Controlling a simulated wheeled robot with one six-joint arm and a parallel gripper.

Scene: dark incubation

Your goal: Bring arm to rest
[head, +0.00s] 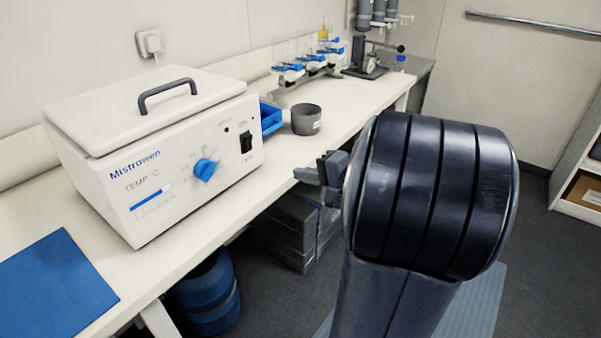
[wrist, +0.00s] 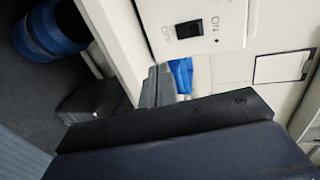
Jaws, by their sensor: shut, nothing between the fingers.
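My gripper (head: 322,172) shows in the head view just in front of the bench edge, partly hidden behind my large dark arm joint. Its fingers are shut and hold nothing. In the wrist view the fingers (wrist: 157,86) lie together near the bench edge, below the white box's switch. The white incubator box (head: 190,165) stands on the bench with its grey-handled lid down, to the left of my gripper in the head view.
The white bench (head: 345,110) runs along the wall. A grey pot (head: 306,120), a blue tray (head: 271,118) and a blue mat (head: 55,285) are on it. Blue drums (head: 205,298) and grey boxes (head: 283,238) stand beneath. A shelf (head: 582,185) is at the right.

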